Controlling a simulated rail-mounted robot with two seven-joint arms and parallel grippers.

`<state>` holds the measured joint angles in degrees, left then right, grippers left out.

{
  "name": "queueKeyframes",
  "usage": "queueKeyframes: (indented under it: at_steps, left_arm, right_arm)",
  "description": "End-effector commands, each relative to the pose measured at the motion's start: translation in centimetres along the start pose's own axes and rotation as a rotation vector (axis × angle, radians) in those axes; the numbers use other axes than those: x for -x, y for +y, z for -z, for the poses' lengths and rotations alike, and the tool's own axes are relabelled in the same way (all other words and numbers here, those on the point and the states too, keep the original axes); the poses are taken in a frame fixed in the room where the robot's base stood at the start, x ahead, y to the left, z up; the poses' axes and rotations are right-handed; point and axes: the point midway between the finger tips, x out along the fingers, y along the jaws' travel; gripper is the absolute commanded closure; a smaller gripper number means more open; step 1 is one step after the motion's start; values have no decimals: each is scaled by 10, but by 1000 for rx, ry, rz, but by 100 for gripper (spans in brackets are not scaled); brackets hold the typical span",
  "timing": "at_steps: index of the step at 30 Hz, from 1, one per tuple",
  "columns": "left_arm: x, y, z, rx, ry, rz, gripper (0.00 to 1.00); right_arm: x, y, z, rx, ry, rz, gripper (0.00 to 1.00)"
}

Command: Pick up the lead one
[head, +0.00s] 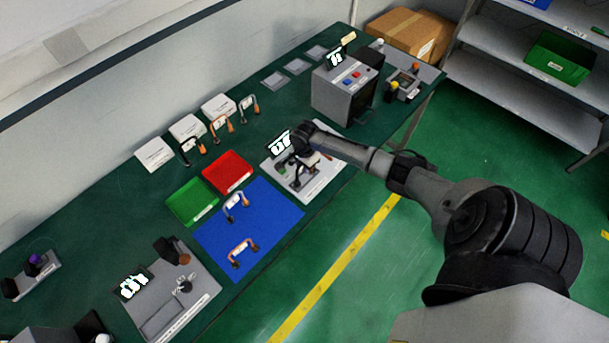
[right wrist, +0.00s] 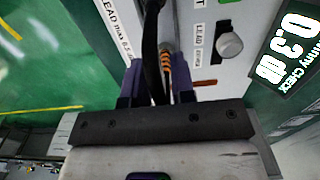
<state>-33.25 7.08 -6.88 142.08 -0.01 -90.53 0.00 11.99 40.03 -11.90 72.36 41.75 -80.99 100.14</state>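My right gripper (head: 303,160) is over the grey lead test plate (head: 327,182). In the right wrist view, its two dark fingers (right wrist: 158,88) stand apart. A lead with a black cable (right wrist: 151,45) and an orange-striped part (right wrist: 179,72) lies between them; firm contact cannot be made out. Several leads stand by the white boxes at the back, including an orange one (head: 222,122). My left gripper is not in view.
A red tray (head: 228,172) and a green tray (head: 192,203) sit left of the test plate. Another grey test plate (head: 190,290) is at front left.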

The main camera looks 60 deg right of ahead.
Motion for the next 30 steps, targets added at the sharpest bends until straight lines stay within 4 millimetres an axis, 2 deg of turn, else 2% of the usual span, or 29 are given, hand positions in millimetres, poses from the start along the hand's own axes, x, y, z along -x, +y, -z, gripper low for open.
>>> queueKeyframes:
  at_steps: [1,7,22,26,30]
  left_arm:
    - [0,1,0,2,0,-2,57]
    - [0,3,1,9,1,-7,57]
    - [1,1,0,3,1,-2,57]
    - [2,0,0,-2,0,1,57]
    - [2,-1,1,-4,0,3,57]
  right_arm:
    - [0,0,0,0,0,0,81]
    - [0,0,0,0,0,0,100]
    - [6,-1,0,0,-1,2,100]
    - [20,-1,0,0,-1,3,100]
    - [46,1,1,1,0,3,100]
